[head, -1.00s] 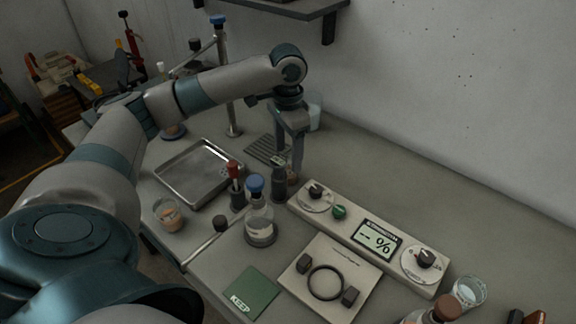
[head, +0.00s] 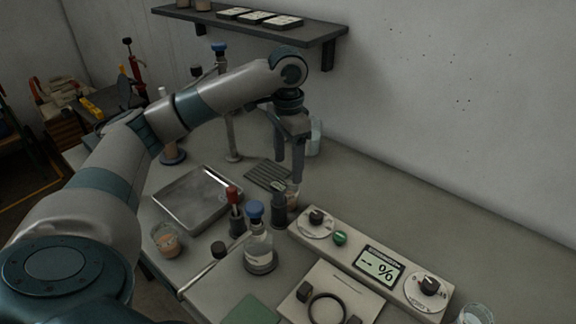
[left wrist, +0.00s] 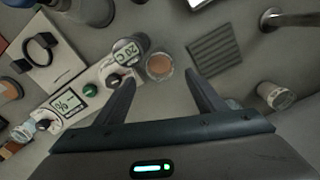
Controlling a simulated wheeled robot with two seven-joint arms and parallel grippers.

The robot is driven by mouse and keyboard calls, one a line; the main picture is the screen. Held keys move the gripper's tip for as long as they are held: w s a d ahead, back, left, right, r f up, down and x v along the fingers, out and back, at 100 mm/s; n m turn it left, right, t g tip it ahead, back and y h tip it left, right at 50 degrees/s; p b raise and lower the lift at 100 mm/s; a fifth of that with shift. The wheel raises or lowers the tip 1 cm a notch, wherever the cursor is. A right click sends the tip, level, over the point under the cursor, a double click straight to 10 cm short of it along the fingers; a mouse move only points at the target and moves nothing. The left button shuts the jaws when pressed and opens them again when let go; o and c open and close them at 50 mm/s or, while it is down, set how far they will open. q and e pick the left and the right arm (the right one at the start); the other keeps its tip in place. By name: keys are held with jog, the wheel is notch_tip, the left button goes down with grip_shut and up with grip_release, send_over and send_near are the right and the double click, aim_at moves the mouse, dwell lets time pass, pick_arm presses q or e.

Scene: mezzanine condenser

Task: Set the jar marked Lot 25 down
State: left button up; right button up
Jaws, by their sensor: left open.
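My left gripper (head: 288,170) is open and points down above the bench. Below its fingertips stands a small glass jar (head: 292,197) with brown contents, partly hidden behind a dark bottle in the head view. In the left wrist view the jar (left wrist: 160,66) lies just beyond the gap between the open fingers (left wrist: 160,82), upright on the bench and seen from above. No finger visibly touches it. I cannot read a lot mark on it. My right gripper is not in view.
A dark bottle (head: 280,213) with a "20 C" display and a white control panel (head: 377,263) stand close to the jar. A ribbed dark mat (head: 267,176), metal tray (head: 193,196) and another glass (head: 315,137) are nearby. A shelf (head: 250,22) hangs above.

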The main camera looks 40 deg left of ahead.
pick_arm(q)
jog(key=shift+r, duration=0.1)
notch_tip(320, 180, up, 9)
jog(key=m+p, duration=0.2)
jog(key=m, duration=1.6)
send_over(288, 196)
jog(key=w+a, duration=0.2)
jog(key=shift+s+d, duration=0.15)
jog(key=shift+s, duration=0.1)
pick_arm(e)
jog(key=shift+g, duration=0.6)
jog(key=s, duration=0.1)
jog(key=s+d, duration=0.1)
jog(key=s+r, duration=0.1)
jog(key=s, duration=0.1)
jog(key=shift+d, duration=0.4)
pick_arm(q)
notch_tip(288, 196, down, 12)
jog(key=p, duration=0.2)
jog(key=shift+f, duration=0.2)
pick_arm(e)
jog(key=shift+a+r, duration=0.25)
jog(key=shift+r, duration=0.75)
pick_arm(q)
jog(key=shift+f, duration=0.1)
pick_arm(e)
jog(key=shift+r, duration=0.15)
